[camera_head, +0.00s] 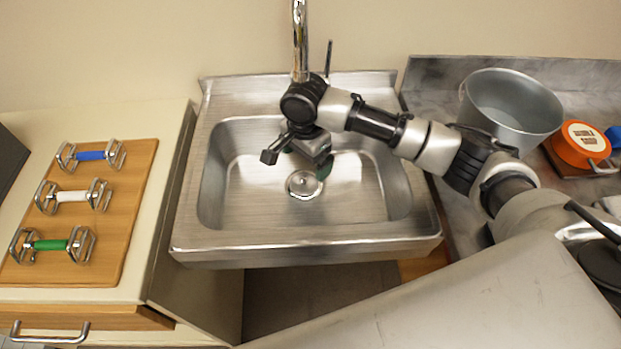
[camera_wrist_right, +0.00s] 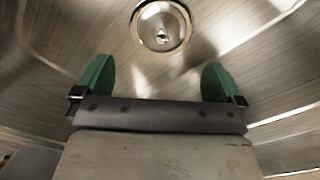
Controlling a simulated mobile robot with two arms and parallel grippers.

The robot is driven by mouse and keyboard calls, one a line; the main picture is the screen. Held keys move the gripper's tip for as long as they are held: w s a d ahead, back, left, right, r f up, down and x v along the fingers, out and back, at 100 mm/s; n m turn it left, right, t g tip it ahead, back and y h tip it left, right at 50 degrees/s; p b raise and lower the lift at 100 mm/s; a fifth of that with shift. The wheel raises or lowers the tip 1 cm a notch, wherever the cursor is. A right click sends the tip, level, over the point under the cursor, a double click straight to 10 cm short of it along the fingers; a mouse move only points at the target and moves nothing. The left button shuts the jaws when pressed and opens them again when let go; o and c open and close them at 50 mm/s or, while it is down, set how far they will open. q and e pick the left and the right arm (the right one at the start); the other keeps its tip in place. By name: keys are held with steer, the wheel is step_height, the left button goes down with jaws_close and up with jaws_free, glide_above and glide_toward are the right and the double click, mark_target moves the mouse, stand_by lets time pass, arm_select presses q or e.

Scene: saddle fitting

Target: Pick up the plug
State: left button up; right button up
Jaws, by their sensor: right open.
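The plug (camera_head: 304,185) looks like a round metal disc at the drain in the sink's floor. In the right wrist view the plug (camera_wrist_right: 161,27) shows at the top, with a small knob-like shape at its centre. My right gripper (camera_head: 308,162) is inside the sink basin, a little behind and above the plug. Its two green fingers stand wide apart with nothing between them, also in the right wrist view (camera_wrist_right: 158,82). The plug lies beyond the fingertips, roughly centred between them, and apart from them. My left gripper is not in view.
The steel sink (camera_head: 250,240) has walls around the gripper, and a faucet (camera_head: 299,40) rises behind it. A wooden board (camera_head: 125,180) with blue, white and green-barred metal fittings lies left. A metal bucket (camera_head: 508,110) and an orange tape-measure-like object (camera_head: 577,143) stand right.

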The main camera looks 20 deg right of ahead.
mark_target(306, 176)
steer(key=shift+d+f, duration=0.2)
steer(key=shift+f, duration=0.65)
steer(key=shift+s+a+f, duration=0.1)
steer(key=shift+s+f, duration=0.05)
steer(key=shift+f, duration=0.25)
steer(key=f, duration=0.3)
steer(key=shift+w+f, duration=0.25)
steer(key=shift+f, duration=0.6)
steer(key=c, duration=1)
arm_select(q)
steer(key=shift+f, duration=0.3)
arm_select(e)
steer(key=shift+r, duration=0.15)
